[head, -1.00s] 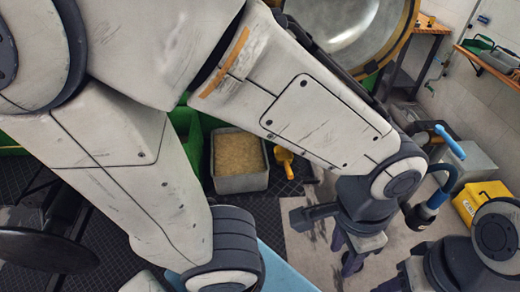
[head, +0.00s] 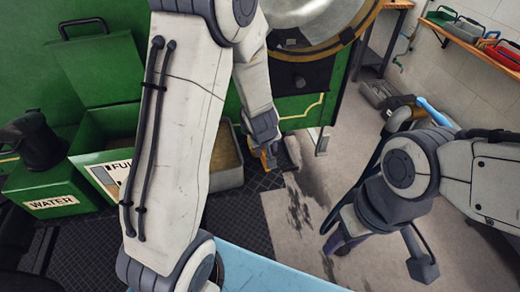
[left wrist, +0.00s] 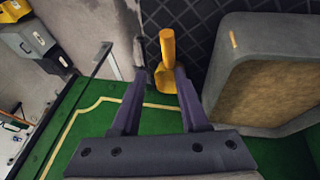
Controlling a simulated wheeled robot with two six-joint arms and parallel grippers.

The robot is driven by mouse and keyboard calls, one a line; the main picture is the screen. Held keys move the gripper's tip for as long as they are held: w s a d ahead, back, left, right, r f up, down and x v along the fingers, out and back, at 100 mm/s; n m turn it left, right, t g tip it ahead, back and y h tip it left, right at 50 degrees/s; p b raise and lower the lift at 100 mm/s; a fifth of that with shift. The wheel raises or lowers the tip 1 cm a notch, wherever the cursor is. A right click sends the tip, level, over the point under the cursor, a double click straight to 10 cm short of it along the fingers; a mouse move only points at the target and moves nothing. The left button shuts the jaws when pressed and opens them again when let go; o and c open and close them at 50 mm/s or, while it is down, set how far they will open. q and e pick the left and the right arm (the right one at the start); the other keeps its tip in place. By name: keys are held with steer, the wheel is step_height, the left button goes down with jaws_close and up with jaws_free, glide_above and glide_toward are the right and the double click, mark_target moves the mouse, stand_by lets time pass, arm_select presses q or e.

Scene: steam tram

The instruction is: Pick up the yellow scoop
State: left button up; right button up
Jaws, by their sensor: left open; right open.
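The yellow scoop (head: 267,160) is at the foot of the green engine, beside the grey sand-filled bin (head: 228,172); my left arm partly hides it. The left gripper is open, and no grip on the scoop shows. The bin (left wrist: 232,40) is to its right. My right gripper (head: 338,242) is open and empty over the pale floor at right, well away from the scoop.
The green engine side (head: 297,105) stands just behind the scoop. Green water and fuel boxes (head: 45,190) are at left. A light-blue surface (head: 265,270) lies in front. A wall shelf (head: 470,42) holds coloured containers. The pale floor (head: 300,225) is mostly clear.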

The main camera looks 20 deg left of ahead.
mark_target(263, 157)
arm_select(q)
steer(key=f+b, duration=0.1)
steer(key=w+a+f+b, duration=0.1)
steer(key=f, duration=0.2)
steer(key=shift+w+a+f+b, duration=0.4)
steer(key=b+x, duration=0.3)
steer(key=x, duration=0.3)
steer(key=shift+a, duration=0.2)
steer(key=shift+r, duration=0.1)
jaws_close()
